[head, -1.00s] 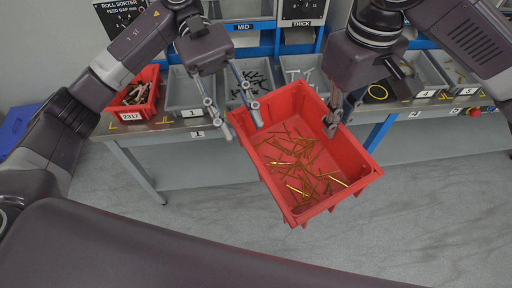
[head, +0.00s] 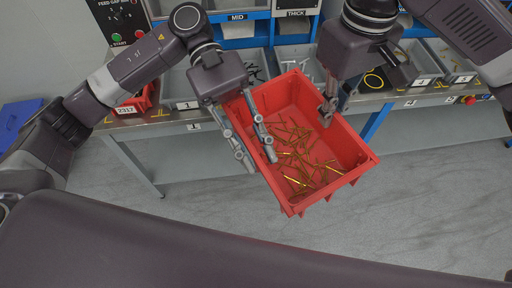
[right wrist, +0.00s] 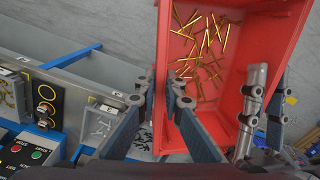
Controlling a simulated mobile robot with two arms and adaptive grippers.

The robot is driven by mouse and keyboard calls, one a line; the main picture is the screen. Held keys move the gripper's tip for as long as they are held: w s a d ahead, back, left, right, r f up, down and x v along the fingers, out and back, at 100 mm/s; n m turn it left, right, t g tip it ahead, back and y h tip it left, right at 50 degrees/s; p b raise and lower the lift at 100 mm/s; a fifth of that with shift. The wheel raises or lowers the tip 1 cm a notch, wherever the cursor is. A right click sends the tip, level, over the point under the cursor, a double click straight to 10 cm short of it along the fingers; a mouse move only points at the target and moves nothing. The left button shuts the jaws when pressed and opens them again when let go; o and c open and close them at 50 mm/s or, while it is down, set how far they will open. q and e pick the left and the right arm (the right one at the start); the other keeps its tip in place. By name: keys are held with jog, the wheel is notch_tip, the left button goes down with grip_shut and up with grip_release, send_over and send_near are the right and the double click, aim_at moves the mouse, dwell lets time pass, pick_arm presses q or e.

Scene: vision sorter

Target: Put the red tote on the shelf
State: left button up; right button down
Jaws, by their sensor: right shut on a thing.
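The red tote (head: 332,199) hangs in front of the bench with several thin gold-coloured pieces inside. My right gripper (head: 327,118) is shut on its far wall; in the right wrist view that wall passes between the fingers (right wrist: 159,90). My left gripper (head: 260,162) is open at the tote's left wall. One finger is outside and the other is over the inside, with a gap between them. In the right wrist view the left fingers (right wrist: 262,108) stand at the tote's opposite wall. I cannot pick out a separate shelf for the tote.
The metal bench (head: 160,129) runs behind the tote, with grey bins and numbered labels. Another red tote (head: 147,97), labelled 2317, sits at its left end, partly hidden by my left arm. A blue object (head: 18,117) is at far left. The grey floor (head: 430,220) in front is clear.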

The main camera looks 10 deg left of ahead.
pick_arm(q)
grip_shut()
jog(key=shift+r, duration=0.1)
pick_arm(e)
jog(key=c, duration=2)
grip_release()
jog(key=shift+r, duration=0.1)
